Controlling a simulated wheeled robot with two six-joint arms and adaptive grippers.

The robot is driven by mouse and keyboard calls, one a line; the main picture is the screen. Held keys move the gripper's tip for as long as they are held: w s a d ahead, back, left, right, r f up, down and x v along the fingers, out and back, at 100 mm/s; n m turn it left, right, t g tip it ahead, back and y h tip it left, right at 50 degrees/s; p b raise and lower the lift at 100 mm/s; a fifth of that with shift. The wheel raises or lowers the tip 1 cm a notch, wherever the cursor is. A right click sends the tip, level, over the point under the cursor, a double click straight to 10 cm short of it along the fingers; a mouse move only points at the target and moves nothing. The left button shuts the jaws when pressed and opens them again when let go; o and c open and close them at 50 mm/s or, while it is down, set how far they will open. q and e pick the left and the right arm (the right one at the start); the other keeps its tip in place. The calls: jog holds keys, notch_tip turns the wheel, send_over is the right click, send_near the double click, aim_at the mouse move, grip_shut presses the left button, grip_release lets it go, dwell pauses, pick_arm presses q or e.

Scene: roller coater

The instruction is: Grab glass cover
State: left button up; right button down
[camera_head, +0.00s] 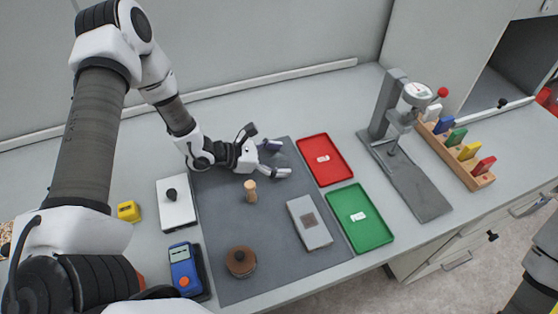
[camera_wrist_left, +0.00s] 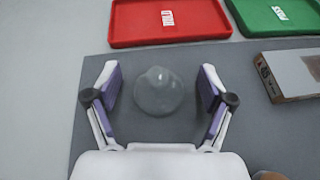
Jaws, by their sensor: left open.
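The glass cover (camera_wrist_left: 158,91) is a small translucent dome with a knob on top. In the left wrist view it sits on the dark grey mat (camera_wrist_left: 270,135). My left gripper (camera_wrist_left: 158,76) is open, with one purple-padded finger on each side of the cover and a gap at both sides. In the head view my left gripper (camera_head: 279,159) is low over the mat's far part, and I cannot make out the clear cover there. My right gripper is out of view.
A wooden peg (camera_head: 250,191), a grey block (camera_head: 309,222) and a brown round object (camera_head: 241,261) stand on the mat. Red (camera_head: 325,160) and green (camera_head: 360,218) trays lie right of it. A gauge stand (camera_head: 405,180) is farther right. A blue meter (camera_head: 185,270) lies left.

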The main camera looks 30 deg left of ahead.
pick_arm(q)
jog(key=shift+a, duration=0.1)
jog(key=c, duration=1.2)
jog(key=shift+c, duration=0.2)
jog(key=shift+r, duration=0.1)
